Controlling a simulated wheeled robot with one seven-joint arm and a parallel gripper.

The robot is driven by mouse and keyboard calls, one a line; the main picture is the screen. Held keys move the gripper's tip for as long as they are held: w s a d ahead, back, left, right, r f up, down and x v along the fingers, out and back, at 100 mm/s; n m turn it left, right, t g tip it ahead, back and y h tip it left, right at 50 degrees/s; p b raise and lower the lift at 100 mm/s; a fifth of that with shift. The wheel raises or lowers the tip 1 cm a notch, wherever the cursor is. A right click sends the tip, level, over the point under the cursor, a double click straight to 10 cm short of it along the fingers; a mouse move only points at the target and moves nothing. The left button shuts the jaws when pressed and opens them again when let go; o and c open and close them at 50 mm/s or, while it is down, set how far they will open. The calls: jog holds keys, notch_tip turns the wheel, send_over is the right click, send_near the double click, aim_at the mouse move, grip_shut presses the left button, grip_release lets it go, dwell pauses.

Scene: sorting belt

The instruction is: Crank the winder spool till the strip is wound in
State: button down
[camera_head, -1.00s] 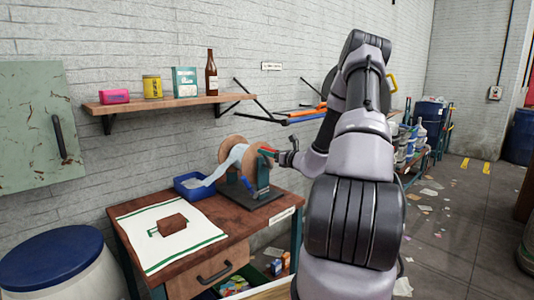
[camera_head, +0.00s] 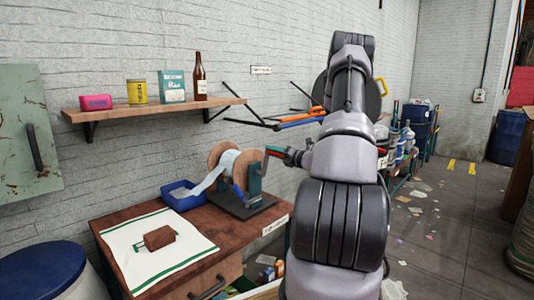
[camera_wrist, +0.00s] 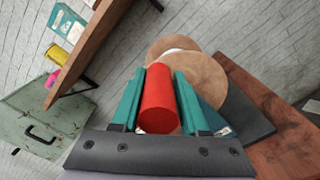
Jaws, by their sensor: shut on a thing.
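The winder spool (camera_head: 216,153) has brown round flanges and stands on a dark base plate (camera_head: 243,207) on the wooden bench. The pale strip (camera_head: 208,183) runs from the spool down into a blue tray (camera_head: 171,201). My gripper (camera_head: 282,152) is right of the spool, at the red crank handle (camera_head: 274,150). In the wrist view, the teal fingers of my gripper (camera_wrist: 158,98) are shut on the red handle (camera_wrist: 158,105), one on each side. A spool flange (camera_wrist: 203,77) shows just beyond. The far part of the strip in the tray is hard to make out.
A brown block (camera_head: 159,238) lies on a white cloth (camera_head: 133,258) at the bench's front left. A wall shelf (camera_head: 150,109) with a bottle (camera_head: 200,75) is above. A blue-lidded drum (camera_head: 38,272) stands at lower left. Open floor lies to the right.

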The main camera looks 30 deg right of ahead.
jog(key=shift+w+d+f+m, duration=0.2)
jog(key=shift+d+f+m, duration=0.45)
jog(key=shift+m, duration=0.25)
jog(key=w+d+f+m, duration=0.1)
jog(key=d+f+m, duration=0.1)
jog(key=f+m, duration=0.4)
jog(key=d+f+m, duration=0.2)
jog(key=f+m, duration=0.5)
jog(key=m, duration=0.5)
jog(key=shift+w+d+f, duration=0.15)
jog(key=shift+w+f, duration=0.15)
jog(key=shift+w, duration=0.05)
jog(key=shift+m, duration=0.3)
jog(key=c, duration=0.5)
grip_release()
